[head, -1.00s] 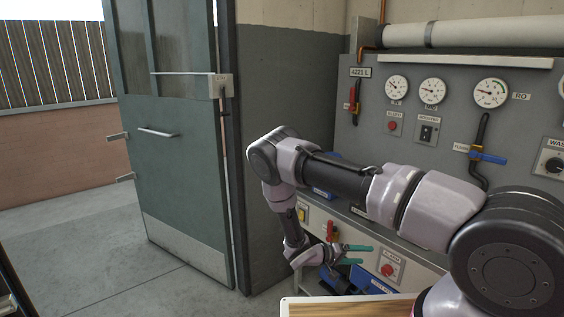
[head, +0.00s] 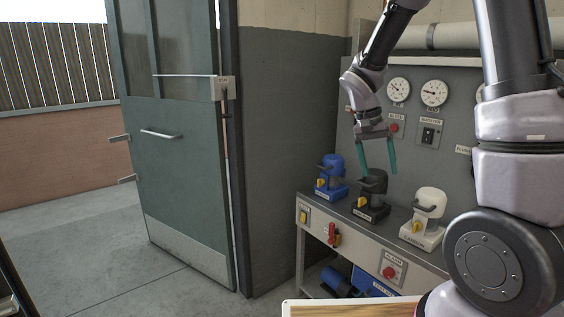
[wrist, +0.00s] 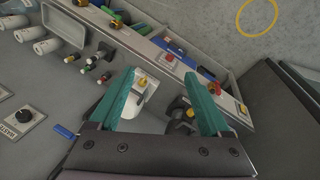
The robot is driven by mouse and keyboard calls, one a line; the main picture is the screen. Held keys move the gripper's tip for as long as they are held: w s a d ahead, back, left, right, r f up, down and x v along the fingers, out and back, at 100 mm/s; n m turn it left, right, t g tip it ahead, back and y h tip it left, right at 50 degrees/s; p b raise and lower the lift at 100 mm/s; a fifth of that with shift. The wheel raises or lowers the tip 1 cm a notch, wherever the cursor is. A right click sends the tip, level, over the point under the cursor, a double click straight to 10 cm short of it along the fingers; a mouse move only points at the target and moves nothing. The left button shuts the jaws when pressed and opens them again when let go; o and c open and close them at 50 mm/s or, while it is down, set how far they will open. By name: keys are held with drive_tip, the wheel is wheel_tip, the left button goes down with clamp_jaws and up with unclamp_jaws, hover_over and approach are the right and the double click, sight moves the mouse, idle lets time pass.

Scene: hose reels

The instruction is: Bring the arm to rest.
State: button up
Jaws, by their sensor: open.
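My gripper (head: 377,158) is open and empty, with its two green fingers pointing down. In the head view it hangs in front of the gauge panel (head: 405,112), above the black device (head: 372,192) on the bench. My forearm comes down to it from the top of the picture. In the wrist view the open fingers (wrist: 166,98) spread over the bench, with the white device (wrist: 137,98) showing between them.
A blue device (head: 331,178) and a white device (head: 424,220) flank the black one on the bench (head: 360,232). A green door (head: 178,150) stands at the left beside open floor (head: 110,255). A wooden board (head: 350,307) lies at the bottom edge.

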drive_tip(key=s+a+r+n+t+y, duration=0.1)
drive_tip(key=s+r+t+y, duration=0.4)
drive_tip(key=s+r, duration=1.1)
wheel_tip(320, 180, up, 3)
drive_tip(key=t, duration=0.2)
drive_tip(key=shift+s+a+f+t, duration=0.15)
drive_tip(key=shift+s+t, duration=0.05)
drive_tip(key=shift+t, duration=0.2)
